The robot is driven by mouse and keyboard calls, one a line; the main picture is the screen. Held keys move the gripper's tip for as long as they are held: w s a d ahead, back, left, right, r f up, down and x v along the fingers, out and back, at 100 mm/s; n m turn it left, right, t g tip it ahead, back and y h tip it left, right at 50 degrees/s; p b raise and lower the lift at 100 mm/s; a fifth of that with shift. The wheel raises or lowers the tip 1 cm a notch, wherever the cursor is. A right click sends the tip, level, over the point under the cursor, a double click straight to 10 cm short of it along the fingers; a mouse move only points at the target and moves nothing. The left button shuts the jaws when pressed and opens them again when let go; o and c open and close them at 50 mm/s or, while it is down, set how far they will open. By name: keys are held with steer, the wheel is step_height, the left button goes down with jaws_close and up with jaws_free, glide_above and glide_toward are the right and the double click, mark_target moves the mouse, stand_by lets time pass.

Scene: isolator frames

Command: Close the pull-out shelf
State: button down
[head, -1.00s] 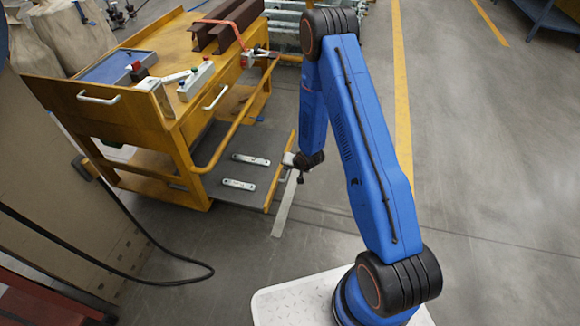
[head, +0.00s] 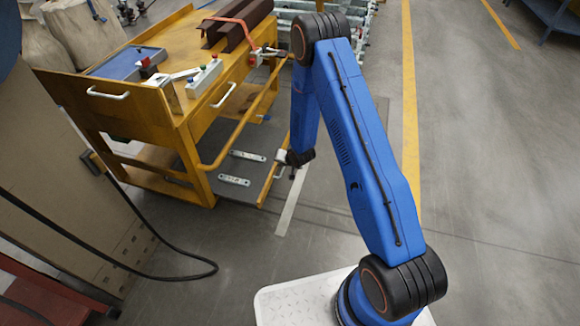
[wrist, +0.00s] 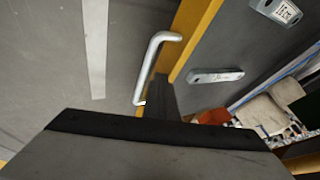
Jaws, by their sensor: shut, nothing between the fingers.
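The pull-out shelf (head: 240,168) is a grey board with a yellow front edge, low on the yellow cart (head: 190,150). It sticks out of the cart's right side. Its front edge (wrist: 193,35) and silver bar handle (wrist: 155,60) show large in the wrist view. My gripper (head: 283,158) is shut and empty at the outer side of the front edge, close to the handle. In the wrist view the dark fingertips (wrist: 160,97) meet the yellow edge beside the handle's lower end. Whether they touch it is hard to tell.
Two pale metal bars (head: 234,180) lie on the shelf. A yellow rail (head: 240,125) runs along the cart above it. A black cable (head: 150,272) lies on the floor at left. The floor right of my arm is clear.

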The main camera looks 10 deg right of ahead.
mark_target(244, 156)
steer(key=w+a, duration=0.3)
steer(key=a, duration=0.2)
steer(key=w+a, duration=0.3)
steer(key=a, duration=0.3)
steer(key=w+a, duration=0.3)
steer(key=a, duration=0.2)
steer(key=shift+w+a, duration=0.15)
steer(key=shift+w, duration=0.05)
